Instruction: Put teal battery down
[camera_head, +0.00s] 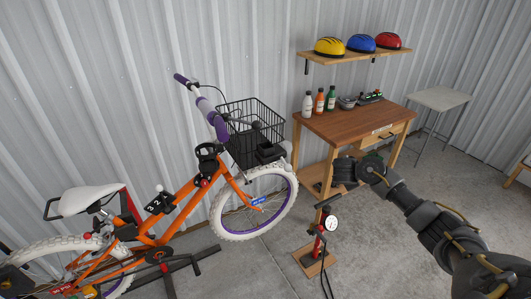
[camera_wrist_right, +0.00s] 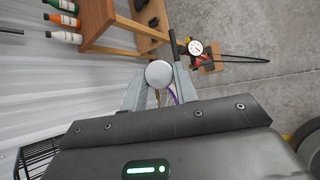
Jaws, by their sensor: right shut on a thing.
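In the right wrist view, my right gripper (camera_wrist_right: 160,90) has its two grey fingers on either side of a pale grey, round thing (camera_wrist_right: 158,73) and is shut on it. No teal shows on this thing, so I cannot tell from its colour whether it is the teal battery. In the head view, my right arm comes in from the lower right, and its fingers cannot be made out. The wooden workbench (camera_head: 352,122) stands against the wall, with small dark and green items (camera_head: 370,97) on its top. My left gripper is not in view.
An orange bicycle (camera_head: 150,238) with a black basket (camera_head: 250,125) stands at left. A floor pump (camera_head: 318,245) stands before the workbench. Several bottles (camera_head: 319,101) line the bench's left end. Helmets sit on a shelf (camera_head: 350,55) above. The benchtop's front is clear.

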